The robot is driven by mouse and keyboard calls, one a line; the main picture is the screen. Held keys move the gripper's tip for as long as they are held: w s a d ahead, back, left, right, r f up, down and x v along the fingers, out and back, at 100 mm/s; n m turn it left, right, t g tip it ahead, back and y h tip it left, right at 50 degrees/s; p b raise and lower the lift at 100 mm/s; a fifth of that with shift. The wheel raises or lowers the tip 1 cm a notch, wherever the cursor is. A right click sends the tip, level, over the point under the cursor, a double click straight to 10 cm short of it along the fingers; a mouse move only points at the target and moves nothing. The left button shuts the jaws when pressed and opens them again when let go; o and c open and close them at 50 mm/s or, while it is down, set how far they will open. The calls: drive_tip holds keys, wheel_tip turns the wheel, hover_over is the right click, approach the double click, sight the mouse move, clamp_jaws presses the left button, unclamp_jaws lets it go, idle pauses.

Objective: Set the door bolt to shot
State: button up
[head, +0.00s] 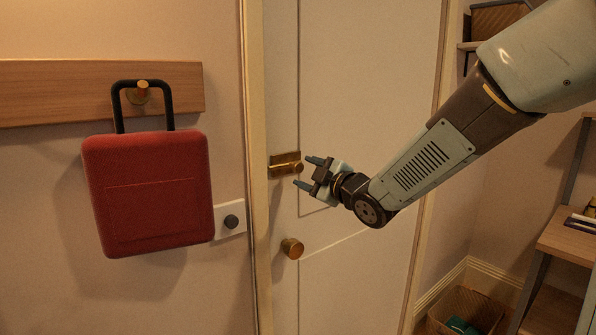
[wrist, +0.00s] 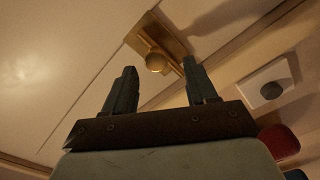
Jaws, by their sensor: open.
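The brass door bolt (head: 285,165) is mounted on the white door (head: 350,120) near its left edge, above the round brass door knob (head: 292,248). In the wrist view the bolt's plate (wrist: 147,38) and its round knob (wrist: 156,62) show just beyond my fingertips, roughly between them. My gripper (head: 306,172) is open and empty, its two fingers pointing left towards the bolt. It also shows in the wrist view (wrist: 160,78), fingers spread apart. I see a gap between the fingers and the bolt knob in the wrist view. Whether the bolt reaches into the frame is unclear.
A red case (head: 150,195) hangs by its black handle from a peg on a wooden rail (head: 50,92), left of the door. A white wall plate with a dark knob (head: 231,221) sits beside it. A shelf (head: 570,240) and basket (head: 468,310) stand right.

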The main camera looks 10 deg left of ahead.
drive_tip(key=v, duration=0.7)
drive_tip(key=shift+s+d, duration=0.15)
drive_tip(key=shift+s, duration=0.1)
drive_tip(key=s+d+f+m+g+h, duration=0.1)
drive_tip(key=s+d+m+h, duration=0.1)
drive_tip(key=d+m+h, duration=0.55)
drive_tip(key=s+d+m+h, duration=0.2)
drive_tip(key=d+m+h, duration=0.15)
drive_tip(key=d, duration=0.75)
drive_tip(key=s+d+f+m+g, duration=0.1)
drive_tip(key=s+d+m+g, duration=0.1)
drive_tip(key=s, duration=0.6)
drive_tip(key=s+d+f+m+g+h, duration=0.1)
drive_tip(key=s+d+f+m+g, duration=0.1)
drive_tip(key=s+m, duration=0.5)
drive_tip(key=shift+s+d+g+h, duration=0.3)
drive_tip(key=shift+s+d+g, duration=0.3)
drive_tip(key=shift+s+g, duration=0.55)
